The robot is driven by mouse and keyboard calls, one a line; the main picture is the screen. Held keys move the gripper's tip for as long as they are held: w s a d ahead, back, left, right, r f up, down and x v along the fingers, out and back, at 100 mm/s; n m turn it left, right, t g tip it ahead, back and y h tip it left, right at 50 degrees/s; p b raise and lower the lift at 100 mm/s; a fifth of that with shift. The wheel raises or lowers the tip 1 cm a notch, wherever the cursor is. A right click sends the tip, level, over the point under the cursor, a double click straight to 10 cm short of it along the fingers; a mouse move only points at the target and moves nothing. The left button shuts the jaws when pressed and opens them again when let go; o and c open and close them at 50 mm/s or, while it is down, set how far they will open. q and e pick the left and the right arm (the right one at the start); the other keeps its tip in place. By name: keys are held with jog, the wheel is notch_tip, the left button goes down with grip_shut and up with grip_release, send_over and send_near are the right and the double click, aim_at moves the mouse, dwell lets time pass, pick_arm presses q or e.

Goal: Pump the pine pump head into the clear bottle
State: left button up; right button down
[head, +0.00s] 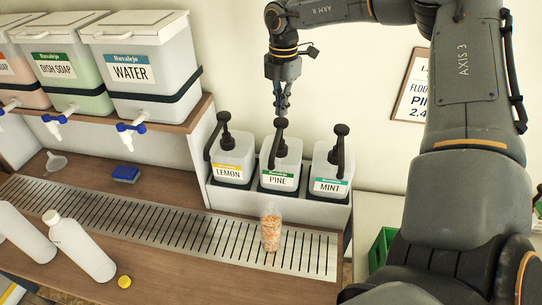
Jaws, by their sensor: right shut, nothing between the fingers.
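The pine pump head (280,125) is a black knob with a spout, on the white jug (279,174) labelled PINE, between the LEMON and MINT jugs. My right gripper (281,112) is shut and points down just above the pine pump head; I cannot tell whether it touches it. The clear bottle (270,232) stands upright on the slotted drip grate in front of the PINE jug, with orange-flecked contents or pattern showing. The pine spout reaches down toward the bottle side. My left gripper is not in view.
The LEMON jug (232,160) and MINT jug (329,172) flank it closely with their own pumps. WATER (150,60) and DISH SOAP (70,60) drums sit on a shelf at left. White bottles (82,248), a yellow cap (124,282), a blue sponge (125,174) and a funnel (56,163) lie around.

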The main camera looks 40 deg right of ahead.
aim_at(281, 120)
jog(key=shift+f, duration=0.1)
notch_tip(281, 120, down, 6)
jog(key=b, duration=0.6)
jog(key=shift+r+p, duration=0.35)
jog(key=shift+r, duration=0.15)
jog(key=shift+r+p, duration=1.1)
jog(key=shift+r, duration=1.5)
jog(key=shift+f+b, duration=2.7)
jog(key=shift+f, duration=0.35)
jog(key=shift+r, duration=0.1)
jog(key=shift+r+p, duration=1.7)
jog(key=shift+r, duration=1.3)
